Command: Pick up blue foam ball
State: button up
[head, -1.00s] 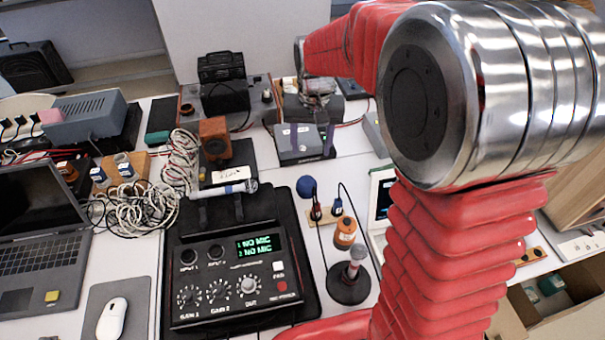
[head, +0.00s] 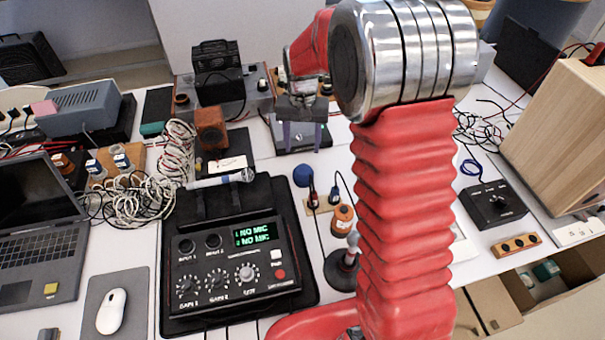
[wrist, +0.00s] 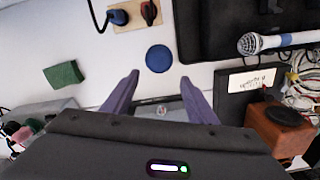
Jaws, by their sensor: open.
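The blue foam ball (head: 303,175) lies on the white table, just right of the black mixer's mat. In the wrist view the ball (wrist: 159,58) is whole and unhidden, beyond the fingertips and lined up with the gap between them. My gripper (head: 301,146) is open and empty, with its purple fingers apart; in the head view it shows just above the ball in the picture. The fingers in the wrist view (wrist: 159,80) do not touch the ball, and how high they are above the table is hard to tell.
A wooden block with plugs (head: 322,203), an orange bottle (head: 342,220) and a microphone stand (head: 343,268) are near the ball. The mixer (head: 235,268) and a microphone (head: 222,179) are to its left. A green sponge (wrist: 63,75) lies on clear table.

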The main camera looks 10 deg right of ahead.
aim_at(303, 167)
notch_tip(303, 167, down, 8)
jog(key=shift+r, duration=0.2)
dwell(0.3)
jog(key=shift+s+d+f, duration=0.1)
jog(key=shift+d+f, duration=0.05)
jog(key=shift+f, duration=2.45)
jog(key=shift+c, duration=0.3)
jog(key=c, duration=0.7)
jog(key=shift+o, duration=0.2)
jog(key=shift+r, duration=0.1)
notch_tip(303, 167, up, 10)
jog(key=shift+f, duration=0.1)
